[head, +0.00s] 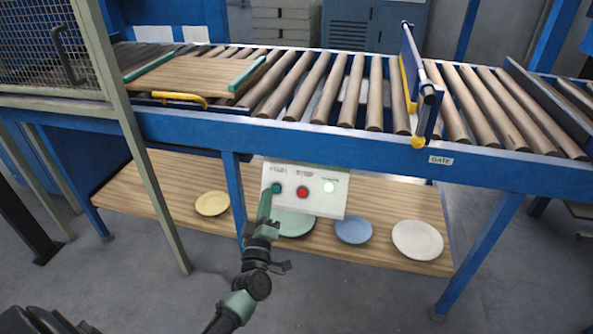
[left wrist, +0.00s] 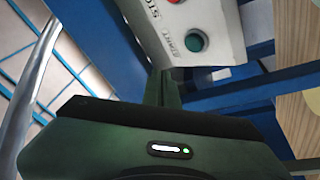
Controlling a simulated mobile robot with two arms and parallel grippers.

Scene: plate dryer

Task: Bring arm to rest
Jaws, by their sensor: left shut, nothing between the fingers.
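My left gripper (head: 266,203) is shut and empty, in front of the white control box (head: 328,205) under the conveyor. Its tip is just below the dark green start button (head: 276,188); I cannot tell whether it touches the box. My right gripper is not in view.
A roller conveyor (head: 325,90) on a blue frame runs across, with a wooden tray (head: 190,76) at left and a blue gate (head: 412,75). The lower wooden shelf (head: 160,200) holds yellow (head: 212,203), green (head: 295,226), blue (head: 353,229) and white plates (head: 417,239). A post (head: 140,150) stands left.

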